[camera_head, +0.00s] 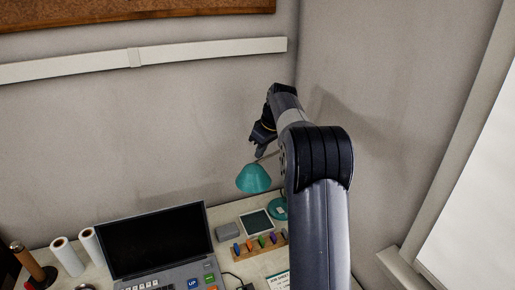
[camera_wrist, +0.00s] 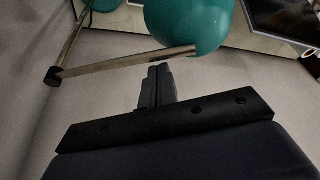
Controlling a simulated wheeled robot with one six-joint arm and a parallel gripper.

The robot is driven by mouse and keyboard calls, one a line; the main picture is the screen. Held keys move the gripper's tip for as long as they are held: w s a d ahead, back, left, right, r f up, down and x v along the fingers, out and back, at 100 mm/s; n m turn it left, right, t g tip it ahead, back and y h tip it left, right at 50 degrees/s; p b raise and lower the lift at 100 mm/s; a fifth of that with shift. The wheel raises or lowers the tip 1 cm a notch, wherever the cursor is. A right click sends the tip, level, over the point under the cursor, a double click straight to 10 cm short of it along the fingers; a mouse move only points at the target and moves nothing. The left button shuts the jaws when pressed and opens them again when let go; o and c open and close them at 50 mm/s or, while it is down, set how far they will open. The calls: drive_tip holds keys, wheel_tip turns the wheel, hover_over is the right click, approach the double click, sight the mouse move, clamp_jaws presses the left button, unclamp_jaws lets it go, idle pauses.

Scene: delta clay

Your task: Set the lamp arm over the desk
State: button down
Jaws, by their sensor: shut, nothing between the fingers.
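The desk lamp has a teal shade (camera_head: 254,178) and a round teal base (camera_head: 281,208) at the desk's back right. In the wrist view the shade (camera_wrist: 205,22) is at the top, and the metal lamp arm (camera_wrist: 125,62) runs from it left to a dark elbow joint (camera_wrist: 53,76). A second rod rises from there toward the base (camera_wrist: 103,4). My gripper (camera_head: 259,152) is just above the shade in the head view. In the wrist view my gripper (camera_wrist: 158,70) is shut and empty, its tips close to the lamp arm near the shade. I cannot tell whether they touch.
The desk (camera_head: 228,210) holds an open laptop (camera_head: 155,240), a tablet (camera_head: 256,223), a grey box (camera_head: 227,231), a rack of coloured pieces (camera_head: 260,246) and white rolls (camera_head: 67,257). Walls meet in a corner behind my arm. A window frame (camera_head: 450,140) is at right.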

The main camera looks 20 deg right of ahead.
idle(0.4)
drive_tip(key=s+d+n+g+y+p, duration=0.1)
drive_tip(key=s+d+n+p, duration=0.1)
drive_tip(key=s+d+n, duration=0.3)
drive_tip(key=shift+s+d+n+y+p, duration=0.3)
drive_tip(key=shift+s+d+p, duration=0.1)
drive_tip(key=shift+s+d, duration=1.05)
drive_tip(key=shift+w+d, duration=0.15)
drive_tip(key=w+a+r, duration=0.1)
drive_tip(key=w+a, duration=0.1)
drive_tip(key=a, duration=0.2)
drive_tip(key=v, duration=1)
drive_tip(key=shift+w+d, duration=0.2)
drive_tip(key=shift+d, duration=0.1)
drive_tip(key=shift+f, duration=0.1)
